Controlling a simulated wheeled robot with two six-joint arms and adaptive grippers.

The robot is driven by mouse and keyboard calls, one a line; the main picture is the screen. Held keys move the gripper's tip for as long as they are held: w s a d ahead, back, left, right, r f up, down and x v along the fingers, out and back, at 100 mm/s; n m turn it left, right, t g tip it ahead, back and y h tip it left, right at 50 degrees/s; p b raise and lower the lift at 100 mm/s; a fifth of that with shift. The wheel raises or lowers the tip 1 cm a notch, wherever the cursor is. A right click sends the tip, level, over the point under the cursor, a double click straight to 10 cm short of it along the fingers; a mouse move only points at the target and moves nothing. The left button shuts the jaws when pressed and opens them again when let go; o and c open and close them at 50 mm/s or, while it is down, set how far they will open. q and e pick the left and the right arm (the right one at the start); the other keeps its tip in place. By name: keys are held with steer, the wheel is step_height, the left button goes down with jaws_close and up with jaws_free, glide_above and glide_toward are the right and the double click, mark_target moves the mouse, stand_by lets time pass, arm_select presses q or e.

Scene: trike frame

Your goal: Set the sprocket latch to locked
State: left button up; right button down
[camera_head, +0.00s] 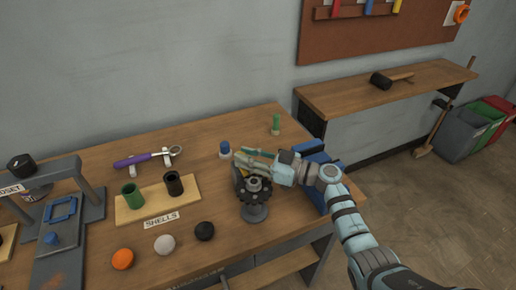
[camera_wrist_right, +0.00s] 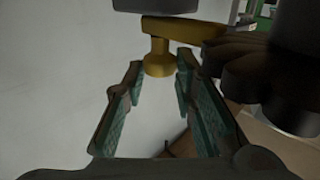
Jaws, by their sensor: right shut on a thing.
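The dark sprocket (camera_head: 254,190) sits on a grey round stand near the right end of the wooden table. My right gripper (camera_head: 243,158) reaches in from the right, with its fingers just behind and above the sprocket. In the right wrist view, a brass latch knob (camera_wrist_right: 158,66) on a short arm sits between the fingertips of my right gripper (camera_wrist_right: 160,80), which is shut on it. The dark sprocket teeth (camera_wrist_right: 285,90) show at the right there. The latch is hard to make out in the head view, and its setting cannot be told. My left gripper is not in view.
A blue-capped bottle (camera_head: 224,149) stands just behind the gripper. A green cylinder (camera_head: 275,124) stands at the back edge, and a blue bin (camera_head: 318,158) lies right of the wrist.

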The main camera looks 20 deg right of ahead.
steer(key=shift+f, duration=0.15)
steer(key=shift+s, duration=0.1)
steer(key=c, duration=1.3)
jaws_free()
steer(key=shift+s, duration=0.1)
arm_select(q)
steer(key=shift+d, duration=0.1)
arm_select(e)
steer(key=v, duration=0.7)
steer(key=shift+s+d, duration=0.25)
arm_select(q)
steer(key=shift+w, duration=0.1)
arm_select(e)
steer(key=shift+w, duration=0.1)
